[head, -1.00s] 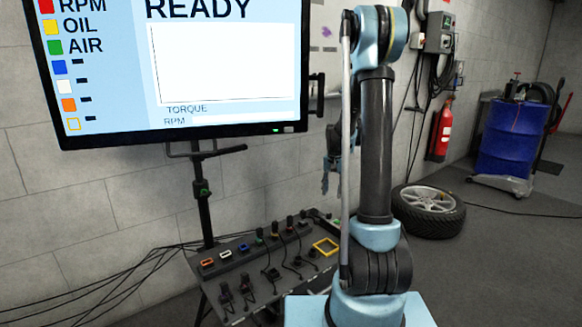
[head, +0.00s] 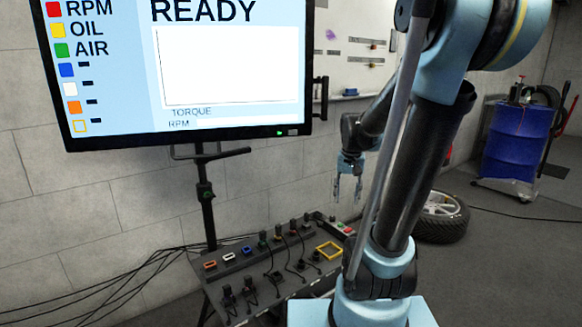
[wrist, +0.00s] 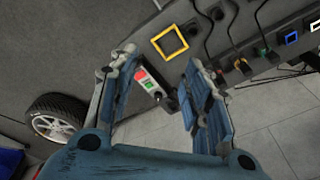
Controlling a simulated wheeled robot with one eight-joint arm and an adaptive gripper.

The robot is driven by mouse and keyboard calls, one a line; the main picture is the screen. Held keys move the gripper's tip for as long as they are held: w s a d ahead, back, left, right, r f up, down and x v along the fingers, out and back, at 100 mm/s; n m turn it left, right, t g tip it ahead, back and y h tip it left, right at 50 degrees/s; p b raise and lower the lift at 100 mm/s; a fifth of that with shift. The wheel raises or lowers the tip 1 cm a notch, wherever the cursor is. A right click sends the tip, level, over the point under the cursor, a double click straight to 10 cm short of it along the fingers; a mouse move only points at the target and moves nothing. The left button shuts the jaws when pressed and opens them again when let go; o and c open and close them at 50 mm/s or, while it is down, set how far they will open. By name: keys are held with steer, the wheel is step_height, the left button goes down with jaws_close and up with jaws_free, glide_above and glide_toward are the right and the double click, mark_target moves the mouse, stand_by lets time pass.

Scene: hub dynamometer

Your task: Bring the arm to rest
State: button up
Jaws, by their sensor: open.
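My gripper (head: 347,189) hangs from my arm with its fingers pointing down, above and behind the right end of the connector panel (head: 240,259). It is open and empty, with a clear gap between the fingers. In the wrist view my gripper (wrist: 158,95) spreads its two blue fingers over the floor and the panel's end. A small box with a red and a green button (wrist: 146,80) shows between the fingers, apart from them. My arm leans to the right in the head view, and its upper part runs out of the picture at the top.
A large monitor (head: 230,80) reading READY stands at the left on a black stand. The panel carries several plugs, coloured sockets and a yellow square frame (head: 329,251). Cables trail at the left.

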steer(key=s+f+n, duration=0.1)
steer(key=s+f, duration=0.1)
steer(key=s, duration=0.6)
steer(key=s+f+n, duration=0.1)
steer(key=s+f, duration=0.2)
steer(key=s, duration=0.6)
steer(key=shift+s+f+n+t, duration=0.25)
steer(key=shift+f+n+t, duration=0.05)
steer(key=shift+t, duration=0.1)
steer(key=shift+w+f, duration=0.2)
steer(key=shift+w, duration=0.25)
stand_by(1.1)
steer(key=shift+c, duration=1.3)
